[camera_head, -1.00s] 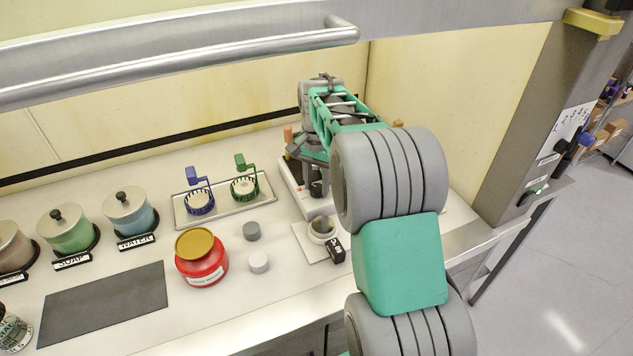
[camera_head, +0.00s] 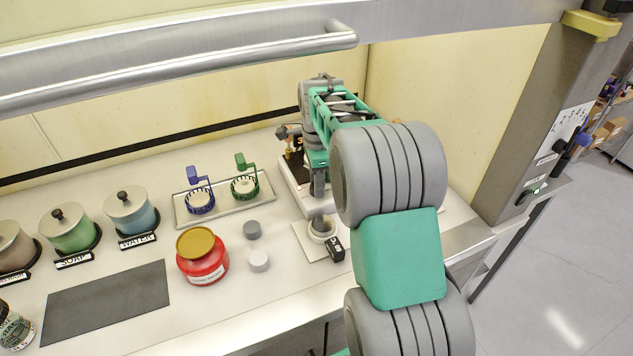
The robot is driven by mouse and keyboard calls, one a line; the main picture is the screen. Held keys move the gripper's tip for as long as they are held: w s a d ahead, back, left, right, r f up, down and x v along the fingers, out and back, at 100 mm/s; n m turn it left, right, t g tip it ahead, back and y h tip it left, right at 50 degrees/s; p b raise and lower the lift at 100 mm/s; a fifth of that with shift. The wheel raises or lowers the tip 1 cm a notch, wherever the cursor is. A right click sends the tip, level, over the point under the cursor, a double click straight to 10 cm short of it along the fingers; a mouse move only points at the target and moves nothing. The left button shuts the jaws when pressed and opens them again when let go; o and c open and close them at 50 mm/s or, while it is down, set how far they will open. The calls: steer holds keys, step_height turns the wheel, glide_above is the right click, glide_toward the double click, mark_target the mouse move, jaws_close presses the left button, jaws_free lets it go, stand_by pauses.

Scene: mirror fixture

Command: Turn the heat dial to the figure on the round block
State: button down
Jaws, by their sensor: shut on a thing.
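A white heater unit (camera_head: 291,197) with a dark front panel stands at the back right of the worktop. My gripper (camera_head: 318,190) points down at its front edge, with a grey finger showing nearly edge-on. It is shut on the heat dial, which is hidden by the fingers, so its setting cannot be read. In front, a small black block (camera_head: 335,249) with white marks stands beside a white-rimmed cup with a grey top (camera_head: 321,228). A round block (camera_head: 14,332) with markings stands at the lower left, cut by the frame edge; its figure is too small to read.
A metal tray (camera_head: 226,209) holds blue and green baskets. A red jar (camera_head: 203,258) with a gold lid and grey (camera_head: 252,230) and white (camera_head: 259,261) cylinders stand nearby. Lidded pots (camera_head: 132,213) stand at left. A dark mat (camera_head: 106,299) is bare. A raised sash handle (camera_head: 180,58) crosses above.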

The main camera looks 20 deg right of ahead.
steer(key=shift+m, duration=0.6)
steer(key=c, duration=1.3)
jaws_free()
steer(key=shift+o, duration=0.2)
step_height(320, 180, up, 8)
steer(key=shift+f+b, duration=0.1)
steer(key=shift+b, duration=0.3)
steer(key=s+a+f+n+t, duration=0.1)
steer(key=s+a+f+n, duration=0.1)
steer(key=s+a+n, duration=0.4)
steer(key=s+a+f+n+t, duration=0.2)
steer(key=s+a+n, duration=0.3)
steer(key=s+n, duration=0.9)
steer(key=shift+a+f+n+t, duration=0.3)
steer(key=shift+a+f+n, duration=0.1)
steer(key=shift+n, duration=0.5)
